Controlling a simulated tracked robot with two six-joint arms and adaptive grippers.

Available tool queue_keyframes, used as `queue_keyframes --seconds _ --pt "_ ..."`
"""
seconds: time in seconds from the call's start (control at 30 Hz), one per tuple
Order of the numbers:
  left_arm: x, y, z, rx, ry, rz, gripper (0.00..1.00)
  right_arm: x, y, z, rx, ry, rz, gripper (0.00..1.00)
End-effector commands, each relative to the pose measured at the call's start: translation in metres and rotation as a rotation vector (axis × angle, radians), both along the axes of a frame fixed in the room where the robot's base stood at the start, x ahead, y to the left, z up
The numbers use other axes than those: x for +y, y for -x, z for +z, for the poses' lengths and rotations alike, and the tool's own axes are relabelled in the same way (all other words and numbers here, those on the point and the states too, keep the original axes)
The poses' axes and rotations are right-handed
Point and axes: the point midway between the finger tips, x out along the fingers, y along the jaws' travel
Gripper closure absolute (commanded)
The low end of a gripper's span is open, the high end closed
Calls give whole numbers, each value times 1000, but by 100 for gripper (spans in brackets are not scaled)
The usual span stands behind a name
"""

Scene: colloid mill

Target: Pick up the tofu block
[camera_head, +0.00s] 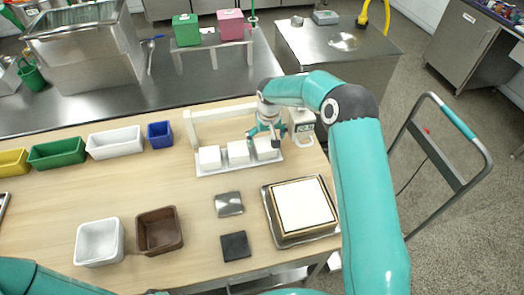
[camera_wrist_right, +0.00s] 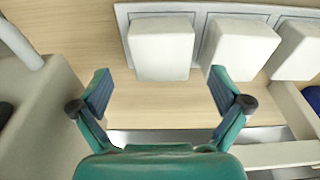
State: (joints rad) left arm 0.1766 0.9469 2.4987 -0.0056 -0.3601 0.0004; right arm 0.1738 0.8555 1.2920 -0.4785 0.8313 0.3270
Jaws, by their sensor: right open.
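Three white tofu blocks stand in a row on a pale tray (camera_head: 240,168) in the head view: a left one (camera_head: 209,157), a middle one (camera_head: 238,152) and a right one (camera_head: 265,148). My right gripper (camera_head: 265,134) is at the right block, partly covering it. In the right wrist view the open, empty fingers (camera_wrist_right: 163,93) point toward one block (camera_wrist_right: 162,48), which lies ahead of and between them, apart from both. Another block (camera_wrist_right: 240,48) stands beside it. My left arm shows at the bottom left of the head view; its gripper does not.
A pale frame (camera_head: 205,115) rises behind the blocks. A whitish device (camera_head: 302,122) stands close right of the gripper. A large white slab (camera_head: 303,205) lies in a tray in front. A metal plate (camera_head: 228,204), black pad (camera_head: 235,246) and brown bin (camera_head: 159,231) lie nearer.

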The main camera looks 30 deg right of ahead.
Motion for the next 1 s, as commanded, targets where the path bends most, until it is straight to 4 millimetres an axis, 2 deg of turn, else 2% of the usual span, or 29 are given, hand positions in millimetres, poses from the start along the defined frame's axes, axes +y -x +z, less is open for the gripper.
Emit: queue_keyframes --seconds 0.13,0.4,0.7,0.77,1.0 --pt "0 0 -2 0 0 0 60 0 -2 -11 2 0 0 0" --pt "0 0 -10 0 0 0 60 0 -10 -47 2 -1 -1 0" --pt "0 0 -10 0 0 0 60 0 -11 -52 0 -1 0 0" --pt "0 0 -10 0 0 0 60 0 -11 -51 0 -1 0 7" --pt "0 0 -10 0 0 0 60 0 -11 -51 0 -1 1 47"
